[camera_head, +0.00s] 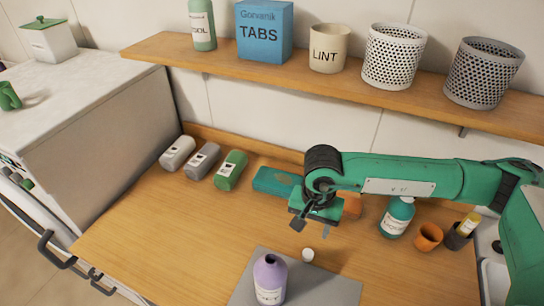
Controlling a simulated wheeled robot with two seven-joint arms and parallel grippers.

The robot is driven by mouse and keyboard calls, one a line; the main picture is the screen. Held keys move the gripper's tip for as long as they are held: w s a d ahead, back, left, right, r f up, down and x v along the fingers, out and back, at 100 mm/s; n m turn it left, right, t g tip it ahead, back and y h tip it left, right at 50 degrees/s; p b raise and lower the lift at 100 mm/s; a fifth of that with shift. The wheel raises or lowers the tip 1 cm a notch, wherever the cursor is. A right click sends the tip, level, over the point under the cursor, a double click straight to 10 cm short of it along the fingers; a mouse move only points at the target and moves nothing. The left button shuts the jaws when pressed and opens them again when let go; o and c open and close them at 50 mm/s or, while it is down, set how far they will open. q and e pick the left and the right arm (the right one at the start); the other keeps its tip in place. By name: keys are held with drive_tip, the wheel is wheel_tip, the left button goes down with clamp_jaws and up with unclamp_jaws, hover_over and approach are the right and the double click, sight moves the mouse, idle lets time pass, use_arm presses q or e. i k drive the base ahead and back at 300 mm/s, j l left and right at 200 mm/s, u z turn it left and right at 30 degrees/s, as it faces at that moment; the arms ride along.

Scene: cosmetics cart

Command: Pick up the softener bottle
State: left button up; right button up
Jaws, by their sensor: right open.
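A purple bottle (269,279) with an open dark mouth and a white label stands upright on a grey mat (330,291) at the bottom centre; its label is too small to read surely, so I cannot tell if it is the softener. A small white cap (307,255) lies to its right. A teal bottle (397,217) with a white label stands at the right, below my arm. My right gripper (312,228) is open and empty, pointing down above the worktop, up and to the right of the purple bottle. My left gripper is out of view.
White (177,153), grey (203,160) and green (231,170) containers lie at the back left. An orange cup (428,237) and a dark cup (457,238) stand at the right. A shelf (160,48) holds containers above. The worktop's left front is clear.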

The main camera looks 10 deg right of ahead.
sight(270, 270)
drive_tip(key=k+j, duration=0.15)
drive_tip(key=k, duration=0.35)
drive_tip(key=k+j, duration=0.15)
drive_tip(key=k, duration=0.3)
drive_tip(key=k+j, duration=0.15)
drive_tip(key=k, duration=0.35)
drive_tip(key=k+j, duration=0.1)
drive_tip(key=k, duration=0.4)
